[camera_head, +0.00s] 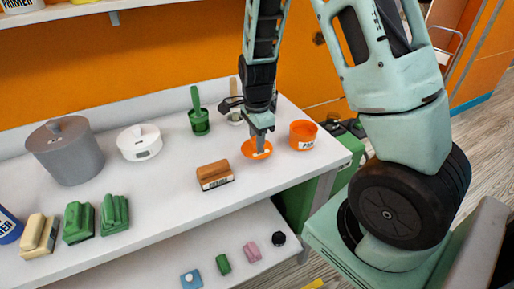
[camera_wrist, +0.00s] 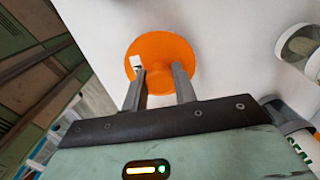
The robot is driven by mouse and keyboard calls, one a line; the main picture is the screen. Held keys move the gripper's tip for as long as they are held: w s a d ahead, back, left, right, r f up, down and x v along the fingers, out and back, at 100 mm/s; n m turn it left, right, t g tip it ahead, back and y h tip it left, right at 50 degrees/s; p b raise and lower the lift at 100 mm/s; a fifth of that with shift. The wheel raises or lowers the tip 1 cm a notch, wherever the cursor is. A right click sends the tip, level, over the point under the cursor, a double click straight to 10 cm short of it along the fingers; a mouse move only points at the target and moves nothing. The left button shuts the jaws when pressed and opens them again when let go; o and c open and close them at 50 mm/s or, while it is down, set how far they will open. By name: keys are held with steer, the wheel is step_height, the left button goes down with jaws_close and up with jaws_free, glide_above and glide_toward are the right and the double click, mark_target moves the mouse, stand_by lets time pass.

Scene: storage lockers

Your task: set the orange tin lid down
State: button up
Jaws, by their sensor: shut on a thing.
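The orange tin lid (camera_head: 248,151) is a flat round disc with a raised knob, at the right part of the white table in the head view. It also shows in the wrist view (camera_wrist: 178,50), with a small white label on its left side. My gripper (camera_head: 261,148) points down over the lid. In the wrist view my gripper (camera_wrist: 160,82) has its two fingers on either side of the knob, shut on it. The lid is at or just above the table top; I cannot tell whether it touches.
An orange tin (camera_head: 303,135) stands open just right of the lid. A brown block (camera_head: 213,175) lies to the left. A green pot with a brush (camera_head: 199,118) stands behind. A white round container (camera_head: 139,142) and grey pot (camera_head: 68,153) are farther left. Bare table lies in front.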

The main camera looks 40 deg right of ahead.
steer(key=shift+f, duration=1.5)
steer(key=shift+f, duration=0.2)
steer(key=o, duration=1)
steer(key=shift+c, duration=0.2)
